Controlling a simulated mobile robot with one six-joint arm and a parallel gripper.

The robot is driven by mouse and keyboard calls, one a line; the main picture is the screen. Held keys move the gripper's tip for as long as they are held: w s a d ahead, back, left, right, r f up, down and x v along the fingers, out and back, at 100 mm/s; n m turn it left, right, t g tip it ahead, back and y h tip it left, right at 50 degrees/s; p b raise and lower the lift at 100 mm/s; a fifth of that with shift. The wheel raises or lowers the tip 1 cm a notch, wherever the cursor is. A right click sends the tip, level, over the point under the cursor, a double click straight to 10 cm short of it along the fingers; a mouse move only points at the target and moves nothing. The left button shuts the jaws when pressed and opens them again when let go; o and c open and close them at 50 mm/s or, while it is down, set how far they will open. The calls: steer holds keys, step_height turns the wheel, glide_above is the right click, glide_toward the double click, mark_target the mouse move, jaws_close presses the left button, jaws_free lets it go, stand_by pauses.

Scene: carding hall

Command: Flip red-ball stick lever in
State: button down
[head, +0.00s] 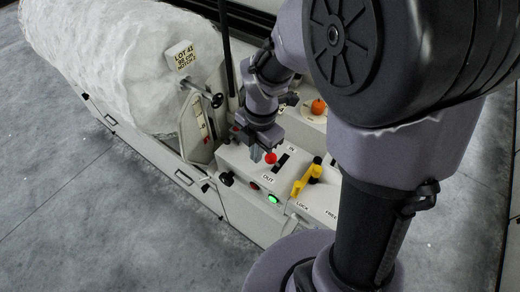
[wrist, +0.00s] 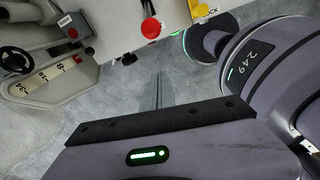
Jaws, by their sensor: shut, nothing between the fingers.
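The red-ball stick lever (head: 270,158) stands on a pale control box, beside a dark slot (head: 282,161) marked IN at its far end and OUT at its near end. Its ball seems to lean toward the OUT side. In the wrist view the red ball (wrist: 151,28) is at the top centre, above the fingers in the picture. My gripper (head: 257,154) is shut and empty, just left of the ball in the head view. In the wrist view its thin fingers (wrist: 158,92) are together. I cannot tell whether they touch the ball.
A yellow handle (head: 307,179) by LOCK and FREE labels stands right of the lever. A lit green lamp (head: 273,199), red lamp (head: 254,185) and black knob (head: 227,178) are on the box front. A handwheel (head: 217,100) and white fibre roll (head: 110,60) are left; grey floor is clear.

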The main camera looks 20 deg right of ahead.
mark_target(275, 161)
step_height(275, 161, down, 10)
steer(key=b, duration=0.4)
steer(key=w+d, duration=0.1)
steer(key=w+d+r, duration=0.1)
steer(key=shift+d+r, duration=0.15)
steer(key=shift+d, duration=0.2)
steer(key=shift+s, duration=0.1)
steer(key=shift+r, duration=0.1)
